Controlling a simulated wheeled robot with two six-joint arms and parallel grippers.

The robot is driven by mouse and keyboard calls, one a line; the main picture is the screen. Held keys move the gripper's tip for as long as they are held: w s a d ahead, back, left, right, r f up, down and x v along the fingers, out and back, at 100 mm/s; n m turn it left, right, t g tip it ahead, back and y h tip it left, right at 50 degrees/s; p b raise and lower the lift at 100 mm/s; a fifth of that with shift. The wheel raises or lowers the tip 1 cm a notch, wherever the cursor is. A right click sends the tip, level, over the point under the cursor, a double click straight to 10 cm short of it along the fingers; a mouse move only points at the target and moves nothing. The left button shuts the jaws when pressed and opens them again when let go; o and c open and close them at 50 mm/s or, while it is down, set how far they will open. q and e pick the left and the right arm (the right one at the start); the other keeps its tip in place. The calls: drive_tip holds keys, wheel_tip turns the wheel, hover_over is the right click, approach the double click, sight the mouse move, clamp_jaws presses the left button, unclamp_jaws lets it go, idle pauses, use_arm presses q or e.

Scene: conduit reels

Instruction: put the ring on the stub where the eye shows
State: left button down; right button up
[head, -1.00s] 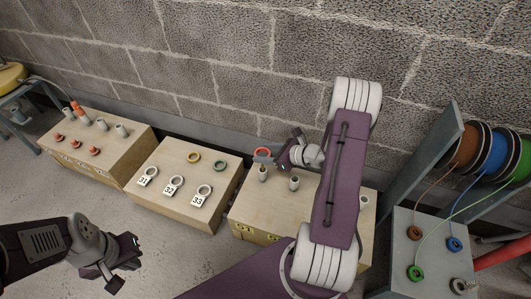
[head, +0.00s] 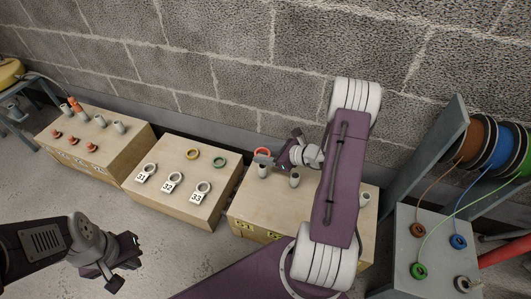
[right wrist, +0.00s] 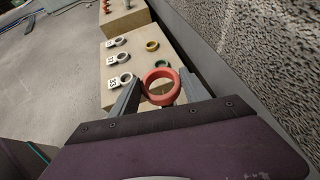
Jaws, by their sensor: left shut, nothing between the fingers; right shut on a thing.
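My right gripper (head: 274,161) is shut on a red-orange ring (head: 262,152), above the back left part of the right wooden box (head: 243,203). In the right wrist view the ring (right wrist: 147,91) sits between the two fingers. Three pale stubs stand on that box: the left stub (head: 263,171) is just below the ring in the picture, the middle stub (head: 294,180) is to its right, and the right stub (head: 365,199) is beyond my arm. The ring appears apart from the stubs. I cannot make out an eye on any of them. My left gripper (head: 119,277) is shut and empty, low at the left.
The middle box (head: 180,211) carries white rings with labels 31, 32 and 33, a yellow ring (head: 192,153) and a green ring (head: 219,162). The left box (head: 110,165) has several stubs and orange pieces. Cable reels (head: 480,145) stand right. A block wall runs behind.

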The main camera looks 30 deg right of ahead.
sight(266, 167)
drive_tip(key=shift+f+b, duration=3.55)
drive_tip(key=shift+f, duration=0.95)
drive_tip(key=shift+s+f, duration=0.1)
drive_tip(key=shift+f, duration=0.1)
drive_tip(key=shift+r, duration=0.1)
drive_tip(key=shift+r+p, duration=0.7)
wheel_tip(266, 167, up, 10)
drive_tip(key=p, duration=0.8)
drive_tip(key=shift+p, duration=0.3)
drive_tip(key=shift+r, duration=0.3)
idle(0.7)
